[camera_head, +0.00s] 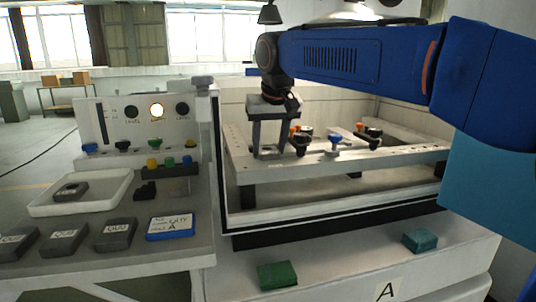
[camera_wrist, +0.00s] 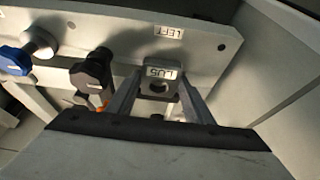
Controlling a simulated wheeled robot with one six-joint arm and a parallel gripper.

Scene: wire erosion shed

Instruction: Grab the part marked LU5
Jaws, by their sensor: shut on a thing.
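The grey part marked LU5 (camera_wrist: 158,72) shows in the wrist view, its white label facing the camera and a dark round hole below the label. My gripper (camera_wrist: 158,95) has one finger on each side of this part and is shut on it. The part is at the edge of the pale fixture plate (camera_wrist: 205,38), beside a label reading LEFT. I cannot tell whether it still touches the plate. In the head view my gripper (camera_head: 269,150) points down at the plate's left end; the part is not clear there.
A black-knobbed clamp (camera_wrist: 92,72) stands close left of my gripper, with a blue-knobbed clamp (camera_wrist: 14,60) further left. In the head view, a white tray (camera_head: 105,204) holds a dark part on the left bench. Green blocks (camera_head: 277,275) lie on the front ledge.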

